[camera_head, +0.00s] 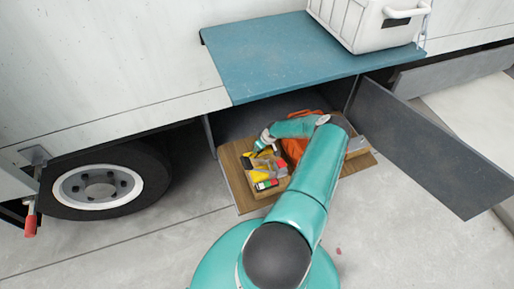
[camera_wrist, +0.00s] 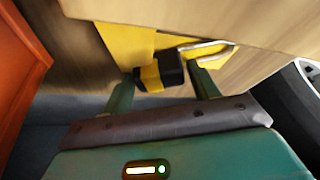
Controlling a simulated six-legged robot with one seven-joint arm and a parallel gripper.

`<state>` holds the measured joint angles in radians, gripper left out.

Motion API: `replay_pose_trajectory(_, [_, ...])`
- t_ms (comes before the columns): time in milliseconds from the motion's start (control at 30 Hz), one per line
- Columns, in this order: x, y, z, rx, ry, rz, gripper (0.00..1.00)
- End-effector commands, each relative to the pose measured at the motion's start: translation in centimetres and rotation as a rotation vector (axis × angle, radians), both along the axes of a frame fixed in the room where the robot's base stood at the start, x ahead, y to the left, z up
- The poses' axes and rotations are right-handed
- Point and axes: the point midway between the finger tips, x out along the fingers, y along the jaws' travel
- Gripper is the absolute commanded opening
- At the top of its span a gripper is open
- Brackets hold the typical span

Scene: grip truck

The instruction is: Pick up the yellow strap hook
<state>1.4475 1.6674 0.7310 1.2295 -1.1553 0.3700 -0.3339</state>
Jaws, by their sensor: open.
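The yellow strap hook shows in the wrist view as a yellow strap (camera_wrist: 118,40), a black piece with a yellow band (camera_wrist: 152,75) and a bent metal hook (camera_wrist: 208,47). My gripper (camera_wrist: 162,80) is open, with one green finger on each side of the black and yellow piece. I cannot tell whether the fingers touch it. In the head view my gripper (camera_head: 260,146) is low over the wooden tray (camera_head: 232,165), beside yellow items (camera_head: 264,180) there. My arm hides part of the tray.
The tray sits in a truck compartment under a blue shelf (camera_head: 270,55) that holds a white crate (camera_head: 360,25). An orange item (camera_head: 296,146) lies in the tray. An open grey door (camera_head: 425,150) stands at right and a wheel (camera_head: 100,187) at left.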

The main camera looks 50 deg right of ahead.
Motion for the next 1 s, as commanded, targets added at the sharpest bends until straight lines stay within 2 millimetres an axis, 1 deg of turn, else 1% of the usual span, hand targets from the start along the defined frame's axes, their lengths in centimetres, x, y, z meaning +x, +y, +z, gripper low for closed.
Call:
replay_pose_trajectory(267, [-0.4, -0.1, -0.1, 0.0, 0.0, 0.0, 0.6])
replay_pose_trajectory(367, [-0.4, 0.0, -0.1, 0.0, 0.0, 0.0, 0.42])
replay_pose_trajectory(400, [-0.4, 0.0, -0.1, 0.0, 0.0, 0.0, 0.34])
replay_pose_trajectory(467, [-0.4, 0.0, -0.1, 0.0, 0.0, 0.0, 0.24])
replay_pose_trajectory(767, [-0.2, 0.0, 0.0, 0.0, -0.001, 0.001, 0.24])
replay_pose_trajectory(867, [0.2, 0.0, 0.4, 0.0, -0.001, 0.001, 0.24])
replay_pose_trajectory(1000, [1.0, 0.1, 1.4, -0.002, -0.001, 0.006, 0.24])
